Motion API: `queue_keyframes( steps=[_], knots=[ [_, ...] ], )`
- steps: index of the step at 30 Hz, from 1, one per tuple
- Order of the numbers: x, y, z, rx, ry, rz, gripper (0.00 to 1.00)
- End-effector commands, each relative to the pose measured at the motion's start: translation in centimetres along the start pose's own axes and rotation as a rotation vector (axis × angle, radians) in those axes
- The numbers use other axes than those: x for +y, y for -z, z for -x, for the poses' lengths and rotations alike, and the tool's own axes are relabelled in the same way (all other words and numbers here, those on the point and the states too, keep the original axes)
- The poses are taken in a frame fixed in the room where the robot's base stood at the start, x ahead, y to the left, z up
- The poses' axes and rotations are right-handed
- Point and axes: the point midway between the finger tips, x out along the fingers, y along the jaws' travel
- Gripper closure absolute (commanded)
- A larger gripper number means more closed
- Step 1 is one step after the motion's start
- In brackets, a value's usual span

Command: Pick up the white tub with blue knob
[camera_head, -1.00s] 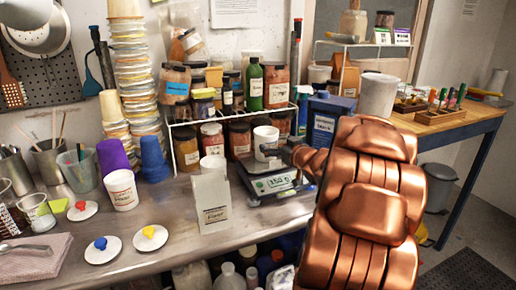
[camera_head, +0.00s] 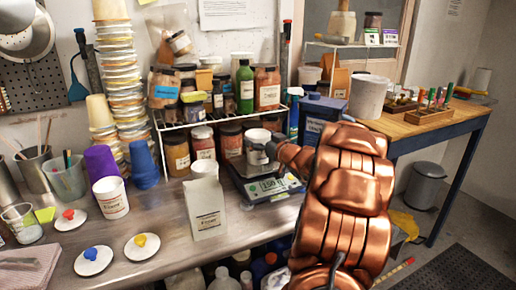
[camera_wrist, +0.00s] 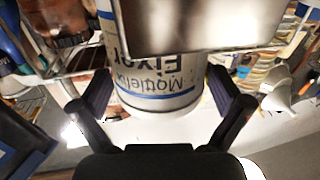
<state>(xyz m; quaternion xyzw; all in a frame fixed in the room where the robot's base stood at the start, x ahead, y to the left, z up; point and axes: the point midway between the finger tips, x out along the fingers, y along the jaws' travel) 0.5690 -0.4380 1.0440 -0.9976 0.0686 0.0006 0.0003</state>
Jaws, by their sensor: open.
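The nearest match to the named tub is a low white round piece with a blue knob (camera_head: 93,263), lying flat on the metal bench at the lower left in the head view. My gripper (camera_head: 273,150) is far to its right, beside a white tub (camera_head: 257,137) at the digital scale (camera_head: 268,187). In the wrist view, my open gripper (camera_wrist: 158,82) has one finger on each side of a white labelled tub (camera_wrist: 160,98), which appears upside down. Contact cannot be told. A blurred metallic panel hides part of that tub. The blue-knob piece is not seen in the wrist view.
Similar white pieces with a yellow knob (camera_head: 141,246) and a red knob (camera_head: 70,219) lie near the blue one. The front bench strip is clear.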

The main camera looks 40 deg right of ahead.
Motion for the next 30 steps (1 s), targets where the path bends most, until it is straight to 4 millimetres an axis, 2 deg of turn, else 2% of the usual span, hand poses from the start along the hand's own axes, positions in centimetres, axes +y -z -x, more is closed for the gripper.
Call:
queue_keyframes(
  steps=[3, 11, 27, 30],
  knots=[
    [0.03, 0.11, -0.88, 0.002, 0.0, 0.001, 0.0],
    [0.07, 0.08, -1.01, 0.002, -0.002, 0.001, 0.0],
    [0.06, 0.06, -0.98, 0.001, -0.002, 0.0, 0.56],
    [0.06, 0.06, -0.98, 0.001, -0.002, 0.0, 0.57]
  ],
)
